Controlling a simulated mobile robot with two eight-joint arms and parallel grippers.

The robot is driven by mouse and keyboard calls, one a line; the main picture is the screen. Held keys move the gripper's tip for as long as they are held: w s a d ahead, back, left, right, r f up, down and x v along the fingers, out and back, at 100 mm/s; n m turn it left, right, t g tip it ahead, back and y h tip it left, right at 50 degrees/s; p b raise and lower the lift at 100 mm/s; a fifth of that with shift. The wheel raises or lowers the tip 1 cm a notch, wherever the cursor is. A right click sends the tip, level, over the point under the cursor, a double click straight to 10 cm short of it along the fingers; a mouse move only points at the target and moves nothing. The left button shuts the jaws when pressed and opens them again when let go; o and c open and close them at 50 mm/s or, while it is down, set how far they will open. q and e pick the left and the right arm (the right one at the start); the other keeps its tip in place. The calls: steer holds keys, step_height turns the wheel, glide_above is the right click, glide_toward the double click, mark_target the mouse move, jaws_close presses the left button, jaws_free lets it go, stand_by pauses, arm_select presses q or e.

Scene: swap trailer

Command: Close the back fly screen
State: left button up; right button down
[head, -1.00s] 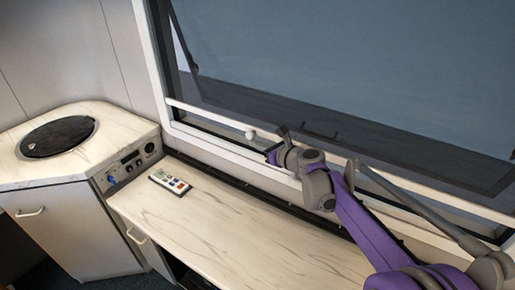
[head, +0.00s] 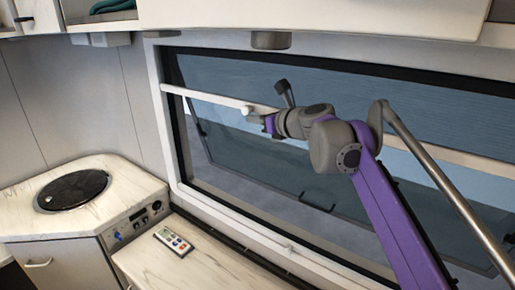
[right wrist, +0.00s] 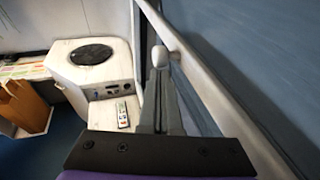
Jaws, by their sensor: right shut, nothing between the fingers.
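The back window (head: 330,185) fills the right of the head view. The white bar of its fly screen (head: 205,96) runs across the upper part of the opening, well above the sill. A small white knob (head: 246,110) sits on the bar; it also shows in the right wrist view (right wrist: 160,57). My right gripper (head: 268,124) is shut and empty, with its fingertips close by the knob and bar. Whether they touch is hard to tell. In the right wrist view the closed fingers (right wrist: 160,85) point toward the knob. The arm hides part of the bar. My left gripper is not in view.
A remote (head: 173,241) lies on the pale counter (head: 140,262) below the window. A counter with a round black lid (head: 72,190) stands at the left. An overhead cabinet (head: 340,15) hangs above the window. The outer pane is tilted outward.

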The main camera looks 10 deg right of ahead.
step_height(320, 180, up, 9)
stand_by(0.4)
steer(key=shift+r, duration=0.1)
